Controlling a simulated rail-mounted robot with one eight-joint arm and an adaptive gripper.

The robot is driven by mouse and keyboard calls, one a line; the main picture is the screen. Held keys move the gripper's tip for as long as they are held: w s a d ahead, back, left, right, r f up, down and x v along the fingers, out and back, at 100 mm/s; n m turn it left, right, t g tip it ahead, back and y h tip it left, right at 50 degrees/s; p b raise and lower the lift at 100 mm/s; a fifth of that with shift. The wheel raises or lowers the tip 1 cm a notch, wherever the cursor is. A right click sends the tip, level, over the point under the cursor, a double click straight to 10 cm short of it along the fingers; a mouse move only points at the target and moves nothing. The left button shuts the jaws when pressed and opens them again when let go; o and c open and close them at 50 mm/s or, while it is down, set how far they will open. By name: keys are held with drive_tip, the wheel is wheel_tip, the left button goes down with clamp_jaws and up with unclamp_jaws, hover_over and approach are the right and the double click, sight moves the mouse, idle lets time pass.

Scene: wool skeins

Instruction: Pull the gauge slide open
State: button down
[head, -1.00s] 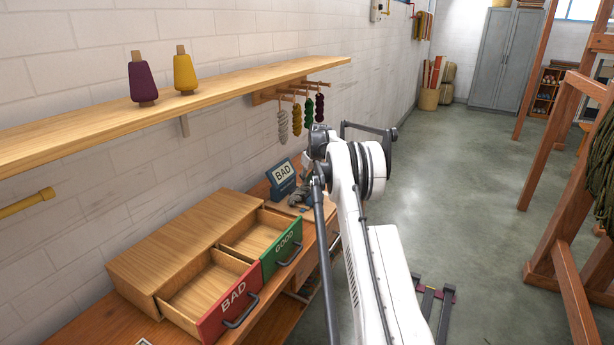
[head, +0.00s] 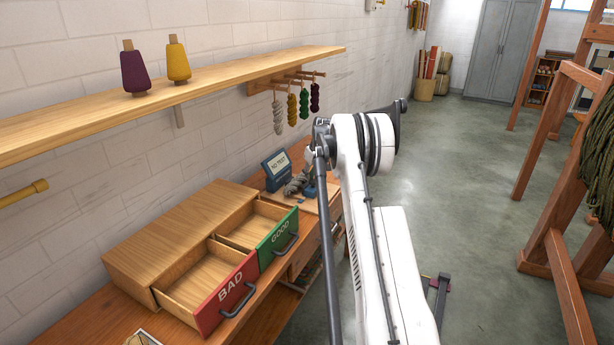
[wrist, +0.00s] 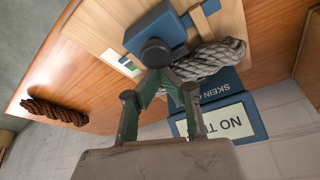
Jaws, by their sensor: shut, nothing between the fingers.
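The gauge stands on a pale board on the bench. Its blue display (head: 277,165) appears to read "NO TEST"; part of that sign (wrist: 232,122) shows upside down in the wrist view. A blue block (wrist: 160,28) with a round dark knob (wrist: 155,52) sits on the board; it looks like the slide. A grey skein (wrist: 212,62) lies beside the knob, between it and the display. My gripper (wrist: 160,80) is shut and empty, its fingertips close to the knob. I cannot tell whether they touch. In the head view my arm hides the gripper.
A brown skein (wrist: 55,112) lies on the bench. The red BAD drawer (head: 228,290) and green GOOD drawer (head: 278,243) stand open and empty left of my arm. A shelf (head: 200,85) with two yarn cones and several hanging skeins runs above.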

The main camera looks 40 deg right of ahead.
drive_tip(key=s, duration=0.1)
drive_tip(key=s+d, duration=0.1)
drive_tip(key=shift+s+b, duration=0.3)
drive_tip(key=shift+s, duration=0.1)
drive_tip(key=shift+w+d+r, duration=0.1)
drive_tip(key=shift+w, duration=0.5)
drive_tip(key=w, duration=0.3)
drive_tip(key=shift+d+r, duration=0.1)
drive_tip(key=shift+r, duration=0.15)
drive_tip(key=v, duration=1)
